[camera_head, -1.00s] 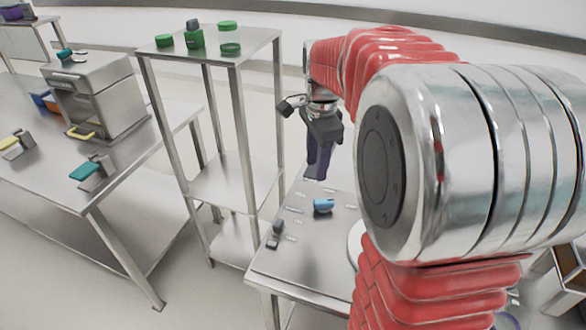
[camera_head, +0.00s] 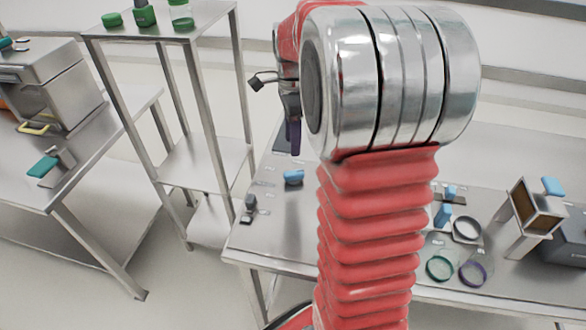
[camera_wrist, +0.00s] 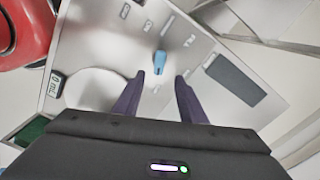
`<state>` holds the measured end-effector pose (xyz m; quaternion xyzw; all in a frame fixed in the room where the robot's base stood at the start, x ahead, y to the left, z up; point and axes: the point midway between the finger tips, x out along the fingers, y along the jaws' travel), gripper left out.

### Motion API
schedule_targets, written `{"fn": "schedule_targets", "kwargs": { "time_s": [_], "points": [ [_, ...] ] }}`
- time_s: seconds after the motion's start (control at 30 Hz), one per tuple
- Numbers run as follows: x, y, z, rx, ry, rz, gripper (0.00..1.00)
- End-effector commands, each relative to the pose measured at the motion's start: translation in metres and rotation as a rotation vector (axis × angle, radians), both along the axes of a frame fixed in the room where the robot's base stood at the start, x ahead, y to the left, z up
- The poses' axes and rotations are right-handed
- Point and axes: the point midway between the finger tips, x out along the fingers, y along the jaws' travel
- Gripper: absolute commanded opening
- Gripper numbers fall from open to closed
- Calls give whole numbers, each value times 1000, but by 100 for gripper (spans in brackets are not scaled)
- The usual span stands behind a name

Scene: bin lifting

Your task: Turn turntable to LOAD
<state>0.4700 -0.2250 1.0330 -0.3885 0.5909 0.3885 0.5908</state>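A blue handle (camera_head: 293,177) stands on the metal table, with small pale labels around it that I cannot read. In the wrist view the blue handle (camera_wrist: 160,62) lies just beyond my fingertips, between their lines. My gripper (camera_wrist: 160,76) has its two dark purple fingers apart with nothing between them. In the head view my gripper (camera_head: 295,150) points down above the handle, apart from it. A white round disc (camera_wrist: 95,92), perhaps the turntable, lies left of the fingers in the wrist view. My arm hides that part of the table in the head view.
A small dark switch (camera_head: 250,202) is at the table's left edge. A dark grey panel (camera_wrist: 235,80) lies right of the handle. A shelf (camera_head: 160,30) with green-capped containers stands left. Glass dishes (camera_head: 440,265) and a box on a stand (camera_head: 530,208) are on the right.

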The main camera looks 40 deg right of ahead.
Motion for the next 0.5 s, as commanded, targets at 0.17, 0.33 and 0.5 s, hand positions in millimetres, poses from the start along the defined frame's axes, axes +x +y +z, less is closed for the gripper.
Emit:
{"fn": "schedule_targets", "kwargs": {
  "time_s": [0.17,0.33,0.5],
  "points": [
    [-1,0,-29,2,4,0,38],
    [-1,0,-55,2,4,1,38],
    [-1,1,-81,1,3,1,38]
  ]
}}
